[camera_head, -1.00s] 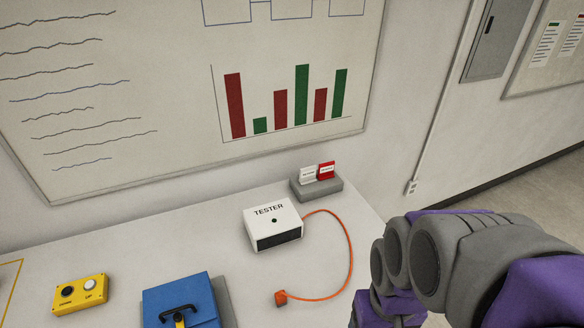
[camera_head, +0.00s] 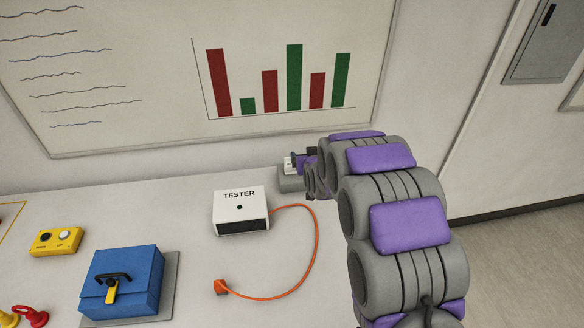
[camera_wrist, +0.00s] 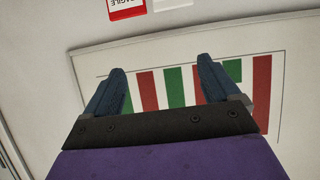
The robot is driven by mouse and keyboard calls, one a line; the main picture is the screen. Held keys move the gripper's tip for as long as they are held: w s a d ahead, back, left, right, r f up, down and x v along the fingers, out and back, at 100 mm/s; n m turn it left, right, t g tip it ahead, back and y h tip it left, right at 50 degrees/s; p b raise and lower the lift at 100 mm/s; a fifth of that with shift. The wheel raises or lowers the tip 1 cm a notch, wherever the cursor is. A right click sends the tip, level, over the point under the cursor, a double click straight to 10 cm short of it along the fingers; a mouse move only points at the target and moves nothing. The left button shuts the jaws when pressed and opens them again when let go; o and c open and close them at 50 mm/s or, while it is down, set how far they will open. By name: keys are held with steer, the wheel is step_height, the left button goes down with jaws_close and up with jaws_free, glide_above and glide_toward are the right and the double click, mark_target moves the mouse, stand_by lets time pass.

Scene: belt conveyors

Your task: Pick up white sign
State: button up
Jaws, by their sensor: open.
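The white sign (camera_head: 288,163) stands in the grey holder (camera_head: 290,184) at the back of the table, partly hidden by my arm in the head view. In the wrist view the white sign (camera_wrist: 172,4) shows at the top edge, cut off, beside a red sign (camera_wrist: 127,9). My gripper (camera_wrist: 161,67) is open, with nothing between its fingers. The signs lie beyond its fingertips in that view. In the head view my gripper (camera_head: 301,160) is close to the holder, and its fingers are small and partly hidden. The red sign is hidden there.
A white tester box (camera_head: 240,212) with an orange cable (camera_head: 316,240) stands in front of the holder. A blue box (camera_head: 122,280) and a yellow button box (camera_head: 56,241) are further left. The wall with a whiteboard (camera_head: 160,140) is just behind.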

mark_target(288, 170)
steer(key=w+a+f+t, duration=0.1)
steer(key=w+f, duration=0.1)
steer(key=f, duration=0.2)
steer(key=w+a+f+t+y+b, duration=0.1)
steer(key=w+f+t, duration=0.1)
steer(key=f, duration=0.2)
steer(key=w+a+f+t+b, duration=0.1)
steer(key=w+f+t, duration=0.1)
steer(key=f, duration=0.3)
steer(key=shift+w+a+n+y, duration=0.25)
steer(key=shift+a+n+y, duration=0.05)
steer(key=shift+a+y, duration=0.1)
steer(key=shift+w+d, duration=0.15)
steer(key=shift+w, duration=0.8)
steer(key=shift+w+a, duration=0.3)
steer(key=shift+a, duration=0.2)
steer(key=b+x, duration=0.1)
steer(key=x, duration=0.2)
steer(key=shift+w+a+f, duration=0.1)
steer(key=shift+w, duration=0.9)
